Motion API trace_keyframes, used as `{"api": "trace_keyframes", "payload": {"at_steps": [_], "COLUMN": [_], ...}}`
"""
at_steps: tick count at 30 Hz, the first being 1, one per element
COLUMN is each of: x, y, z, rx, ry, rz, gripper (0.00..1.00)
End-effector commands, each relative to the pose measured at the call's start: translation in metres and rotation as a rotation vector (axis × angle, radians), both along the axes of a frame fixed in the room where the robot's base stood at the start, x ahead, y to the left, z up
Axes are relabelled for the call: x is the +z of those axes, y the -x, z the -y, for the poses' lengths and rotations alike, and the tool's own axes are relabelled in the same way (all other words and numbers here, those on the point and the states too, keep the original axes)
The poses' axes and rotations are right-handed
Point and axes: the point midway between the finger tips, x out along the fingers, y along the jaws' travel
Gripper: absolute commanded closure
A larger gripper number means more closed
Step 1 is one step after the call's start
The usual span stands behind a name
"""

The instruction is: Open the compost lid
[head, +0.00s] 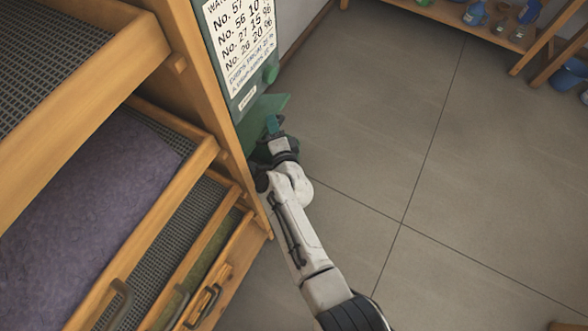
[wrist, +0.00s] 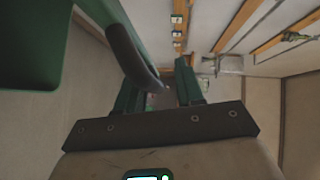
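The green unit (head: 243,60) stands at the end of the wooden rack, with a printed sign on its front. A green flap (head: 270,108), which looks like the compost lid, sticks out from it below a small label, tilted. My gripper (head: 273,124) is right at this flap in the head view. In the wrist view my gripper (wrist: 163,90) has its two green fingers apart. A dark curved handle (wrist: 128,50) on a green panel (wrist: 32,45) reaches down to the left finger, its lower end near the gap. I cannot tell whether they touch.
The wooden rack (head: 190,80) with mesh trays and a purple cloth-like sheet (head: 90,200) stands close on the left. Open tiled floor (head: 430,180) lies to the right. A low shelf with bottles (head: 475,14) and a blue bucket (head: 570,75) are at the far right.

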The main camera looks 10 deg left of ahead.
Motion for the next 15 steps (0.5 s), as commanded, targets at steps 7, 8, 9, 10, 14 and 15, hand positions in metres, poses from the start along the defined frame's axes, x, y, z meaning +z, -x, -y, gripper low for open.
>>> {"api": "trace_keyframes", "payload": {"at_steps": [7, 8, 9, 10, 14, 15], "x": [-0.045, -0.050, -0.054, -0.057, -0.070, -0.073], "y": [0.009, 0.010, 0.010, 0.011, 0.013, 0.014], "z": [0.019, 0.021, 0.023, 0.025, 0.032, 0.032], "rx": [0.004, 0.004, 0.004, 0.004, 0.003, 0.004], "ry": [0.001, 0.001, 0.000, -0.001, 0.000, 0.000], "rz": [-0.003, -0.003, -0.002, -0.002, -0.001, -0.001], "gripper": [0.60, 0.60, 0.60, 0.60, 0.60, 0.60]}}
